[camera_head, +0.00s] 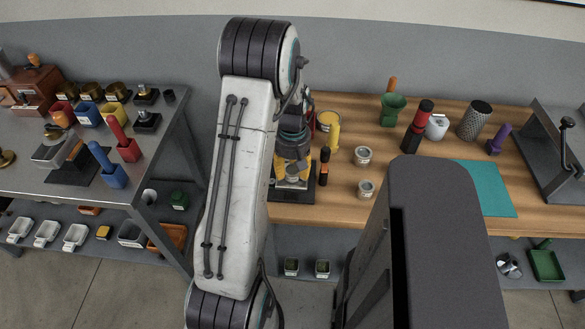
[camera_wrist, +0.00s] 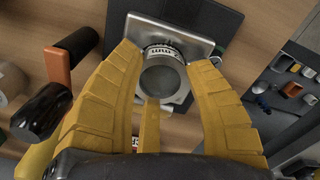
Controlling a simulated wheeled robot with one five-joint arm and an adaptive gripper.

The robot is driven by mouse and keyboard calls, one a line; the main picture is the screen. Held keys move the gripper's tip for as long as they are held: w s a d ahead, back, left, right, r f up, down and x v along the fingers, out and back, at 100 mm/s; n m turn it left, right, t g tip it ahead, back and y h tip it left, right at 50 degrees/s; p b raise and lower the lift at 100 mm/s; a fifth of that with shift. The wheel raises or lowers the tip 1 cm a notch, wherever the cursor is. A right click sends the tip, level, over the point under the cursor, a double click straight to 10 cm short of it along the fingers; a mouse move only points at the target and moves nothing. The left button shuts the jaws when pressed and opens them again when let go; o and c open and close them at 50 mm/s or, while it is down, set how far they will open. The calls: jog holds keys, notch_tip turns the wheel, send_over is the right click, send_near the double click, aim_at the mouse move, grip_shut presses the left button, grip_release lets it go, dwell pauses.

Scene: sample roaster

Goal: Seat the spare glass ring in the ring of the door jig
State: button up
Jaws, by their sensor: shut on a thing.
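My gripper (camera_wrist: 164,64) points down with its yellow fingers shut on a round grey, glassy piece, which I take for the spare glass ring (camera_wrist: 162,80). In the wrist view the door jig (camera_wrist: 196,45) is a silver plate on a dark base, with a round collar with pale markings (camera_wrist: 160,51) just beyond the held piece. The held piece overlaps the collar in the picture; whether they touch I cannot tell. In the head view my gripper (camera_head: 293,150) is over the jig's dark base (camera_head: 305,193), and my arm hides part of it.
A black-and-orange tool (camera_head: 324,168) stands close right of the jig; two small tins (camera_head: 363,156) (camera_head: 366,188) are farther right. A yellow-handled thing (camera_head: 333,132) is behind. A teal mat (camera_head: 488,188) lies right on the wooden bench. A metal table (camera_head: 60,175) stands left.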

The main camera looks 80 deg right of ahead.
jog(key=shift+f, duration=0.15)
jog(key=o, duration=1.2)
jog(key=shift+c, duration=0.2)
